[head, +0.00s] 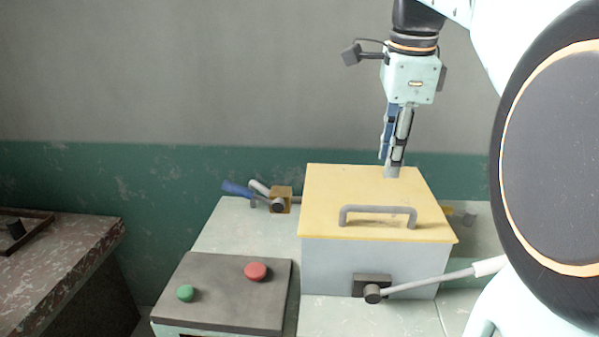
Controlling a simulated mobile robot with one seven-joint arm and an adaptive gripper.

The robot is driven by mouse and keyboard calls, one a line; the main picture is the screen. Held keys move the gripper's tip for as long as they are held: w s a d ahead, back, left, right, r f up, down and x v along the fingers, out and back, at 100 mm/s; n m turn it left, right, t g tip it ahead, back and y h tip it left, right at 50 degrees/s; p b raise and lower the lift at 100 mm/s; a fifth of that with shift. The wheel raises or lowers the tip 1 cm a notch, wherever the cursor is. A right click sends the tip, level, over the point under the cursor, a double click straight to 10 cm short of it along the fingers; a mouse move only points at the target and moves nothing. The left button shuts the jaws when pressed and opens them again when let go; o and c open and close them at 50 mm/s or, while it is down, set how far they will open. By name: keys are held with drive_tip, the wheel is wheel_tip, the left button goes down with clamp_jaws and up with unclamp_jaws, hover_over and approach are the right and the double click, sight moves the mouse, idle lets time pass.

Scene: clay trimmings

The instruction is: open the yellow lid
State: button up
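The yellow lid (345,190) lies flat and closed on top of a grey box (328,262). A grey bar handle (378,209) stands on the lid near its front edge. My gripper (389,170) points down over the back part of the lid, behind the handle in this view. It appears apart from the handle, and nothing shows between its fingers. I see the fingers nearly edge-on and overlapping, so their opening is unclear. Whether the tips touch the lid or hover above it, I cannot tell.
A lever with a pale grip (488,266) sticks out from the box front to the right. A dark panel (225,300) with a green button (185,293) and a red button (256,271) sits front left. A blue-handled lever (238,190) is behind left. My arm blocks the right side.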

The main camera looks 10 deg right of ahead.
sight(380, 207)
drive_tip(key=f, duration=0.3)
drive_tip(key=w+f+b, duration=0.1)
drive_tip(key=f, duration=0.6)
drive_tip(key=shift+w+d+f, duration=0.2)
drive_tip(key=shift+w+f, duration=0.05)
drive_tip(key=shift+w, duration=0.15)
clamp_jaws()
